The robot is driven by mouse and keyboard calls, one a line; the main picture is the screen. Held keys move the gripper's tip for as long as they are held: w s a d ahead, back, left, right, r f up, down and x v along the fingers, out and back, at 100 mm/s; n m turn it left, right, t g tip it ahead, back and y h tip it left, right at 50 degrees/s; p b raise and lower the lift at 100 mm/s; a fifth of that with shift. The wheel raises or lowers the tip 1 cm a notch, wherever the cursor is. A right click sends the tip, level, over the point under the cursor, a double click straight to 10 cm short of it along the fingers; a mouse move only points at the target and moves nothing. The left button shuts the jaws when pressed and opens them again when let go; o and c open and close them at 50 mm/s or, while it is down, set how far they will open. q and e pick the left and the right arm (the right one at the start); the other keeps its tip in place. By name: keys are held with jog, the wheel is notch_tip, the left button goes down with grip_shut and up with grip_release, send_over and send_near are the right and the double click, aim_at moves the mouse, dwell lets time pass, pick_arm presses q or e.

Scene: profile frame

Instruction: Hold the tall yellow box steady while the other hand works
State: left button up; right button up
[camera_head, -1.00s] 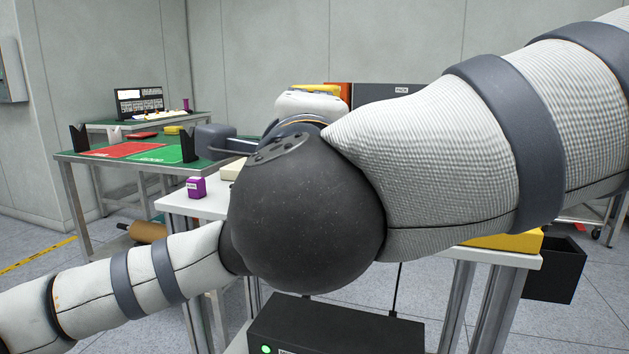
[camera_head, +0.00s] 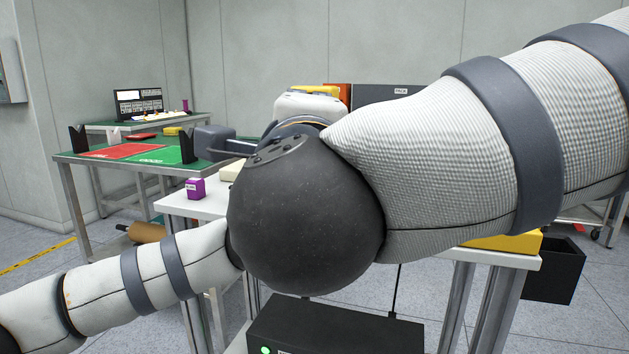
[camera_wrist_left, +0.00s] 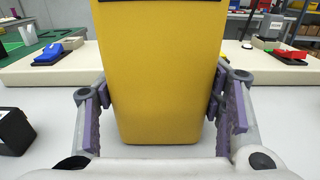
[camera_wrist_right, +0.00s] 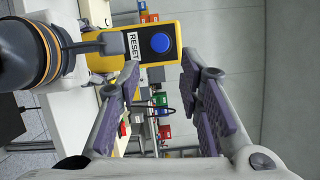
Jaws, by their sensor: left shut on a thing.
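The tall yellow box (camera_wrist_left: 160,75) stands upright on the white table in the left wrist view. My left gripper (camera_wrist_left: 162,84) is shut on it, with purple pads at both its sides. In the right wrist view, which is turned sideways, the yellow box (camera_wrist_right: 176,28) shows a blue button (camera_wrist_right: 160,42) and a RESET label (camera_wrist_right: 134,45). My right gripper (camera_wrist_right: 159,64) is open and empty, its fingers pointing toward the button face and apart from it. In the head view my right arm hides most of the box and the grippers.
The white table (camera_head: 205,208) carries a small purple box (camera_head: 195,188) and another yellow object (camera_head: 510,241) at its right. Pale boards (camera_wrist_left: 52,70) lie behind the yellow box. A black block (camera_wrist_left: 14,131) is at the left. A green-topped table (camera_head: 75,157) stands beyond.

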grip_shut()
dwell(1.3)
